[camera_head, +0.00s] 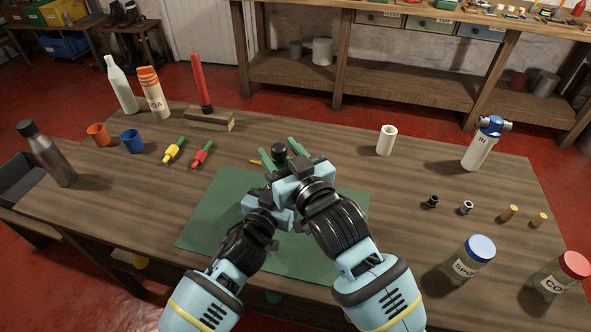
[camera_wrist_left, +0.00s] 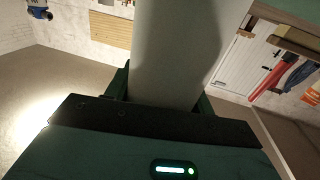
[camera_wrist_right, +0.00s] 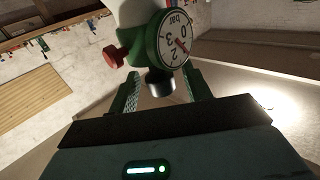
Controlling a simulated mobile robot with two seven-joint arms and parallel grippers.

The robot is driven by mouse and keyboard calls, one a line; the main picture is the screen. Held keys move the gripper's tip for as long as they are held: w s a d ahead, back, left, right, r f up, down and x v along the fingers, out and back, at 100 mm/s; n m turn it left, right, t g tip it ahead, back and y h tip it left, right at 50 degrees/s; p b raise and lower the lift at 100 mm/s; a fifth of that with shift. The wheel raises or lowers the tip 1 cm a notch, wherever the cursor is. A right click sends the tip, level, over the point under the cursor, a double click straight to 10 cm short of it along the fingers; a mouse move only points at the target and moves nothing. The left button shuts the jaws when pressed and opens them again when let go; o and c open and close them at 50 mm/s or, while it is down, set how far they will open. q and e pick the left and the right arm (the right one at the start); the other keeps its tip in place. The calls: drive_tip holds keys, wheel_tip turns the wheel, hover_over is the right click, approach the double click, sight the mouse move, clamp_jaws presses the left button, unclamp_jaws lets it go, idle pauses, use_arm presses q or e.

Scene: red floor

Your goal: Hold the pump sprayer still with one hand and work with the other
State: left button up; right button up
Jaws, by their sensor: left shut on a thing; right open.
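The pump sprayer is mostly hidden behind my grippers in the head view, where only a black part (camera_head: 279,151) shows. In the left wrist view its smooth white body (camera_wrist_left: 180,50) stands between the fingers of my left gripper (camera_wrist_left: 163,95), which is shut on it. In the right wrist view its green head carries a round pressure gauge (camera_wrist_right: 181,40), a red knob (camera_wrist_right: 114,57) and a black end piece (camera_wrist_right: 160,83). My right gripper (camera_head: 280,148) is open, its fingers on either side of the black piece, with gaps showing. Its fingers also show in the right wrist view (camera_wrist_right: 161,92).
A green mat (camera_head: 207,222) lies under my grippers. A white cup (camera_head: 386,140), a blue-topped canister (camera_head: 478,152), small fittings and lidded jars (camera_head: 468,262) stand right. Bottles (camera_head: 120,86), cups (camera_head: 132,141) and a red rod in a wooden block (camera_head: 208,118) stand left.

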drive_tip(key=v, duration=1.1)
drive_tip(key=shift+s, duration=0.2)
use_arm(q)
drive_tip(key=o, duration=1.3)
drive_tip(key=shift+s, duration=0.1)
drive_tip(key=v, duration=1.1)
drive_tip(key=shift+s+a, duration=0.25)
drive_tip(key=shift+s, duration=0.05)
drive_tip(key=shift+f, duration=0.1)
